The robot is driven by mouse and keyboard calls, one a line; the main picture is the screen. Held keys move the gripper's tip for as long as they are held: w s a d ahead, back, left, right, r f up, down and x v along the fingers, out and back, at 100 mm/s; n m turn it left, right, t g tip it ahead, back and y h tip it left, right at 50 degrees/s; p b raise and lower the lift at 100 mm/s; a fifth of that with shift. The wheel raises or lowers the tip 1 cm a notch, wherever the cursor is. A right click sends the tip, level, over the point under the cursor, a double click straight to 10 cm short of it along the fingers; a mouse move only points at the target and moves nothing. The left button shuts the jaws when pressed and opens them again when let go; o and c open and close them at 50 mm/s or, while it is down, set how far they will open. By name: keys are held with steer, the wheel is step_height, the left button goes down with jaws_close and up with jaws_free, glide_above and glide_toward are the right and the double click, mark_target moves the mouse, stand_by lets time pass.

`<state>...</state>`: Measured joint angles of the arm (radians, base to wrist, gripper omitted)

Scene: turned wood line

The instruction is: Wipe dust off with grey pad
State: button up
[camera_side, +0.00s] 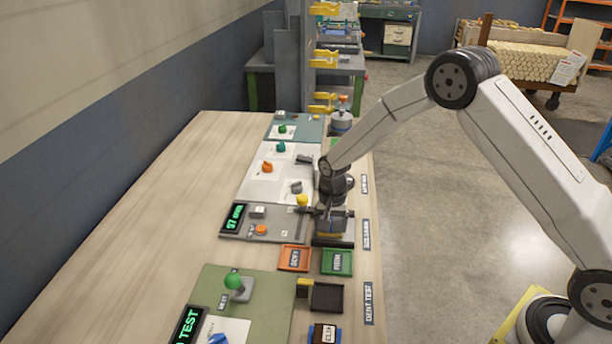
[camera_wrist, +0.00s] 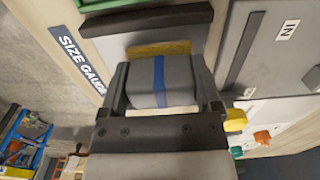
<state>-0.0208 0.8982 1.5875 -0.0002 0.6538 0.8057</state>
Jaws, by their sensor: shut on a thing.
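My gripper (camera_side: 331,214) is over the right side of the bench, at the size gauge station. In the wrist view my gripper (camera_wrist: 160,92) is shut on the grey pad (camera_wrist: 145,76), a grey block with a blue stripe across it and a yellow-brown layer along its far lower edge. One finger is on each side of it. The pad is low over a light grey plate (camera_wrist: 199,37); I cannot tell whether it touches. In the side view the gripper mostly hides the pad. No dust can be clearly made out.
An orange tray (camera_side: 294,258) and a green tray (camera_side: 337,262) are in front of the gauge. A yellow knob (camera_wrist: 235,120) stands close to the right finger. The bench's left side is clear.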

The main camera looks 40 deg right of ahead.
steer(key=shift+s+a, duration=0.35)
steer(key=shift+w+d, duration=1.25)
steer(key=shift+d, duration=0.05)
steer(key=shift+s+d, duration=0.35)
steer(key=shift+d, duration=0.15)
steer(key=shift+s, duration=0.2)
steer(key=shift+s+a, duration=1.3)
steer(key=shift+a, duration=0.05)
steer(key=shift+w+d, duration=1.45)
steer(key=shift+d, duration=0.05)
step_height(320, 180, up, 8)
steer(key=shift+s+r, duration=0.1)
steer(key=shift+r, duration=0.05)
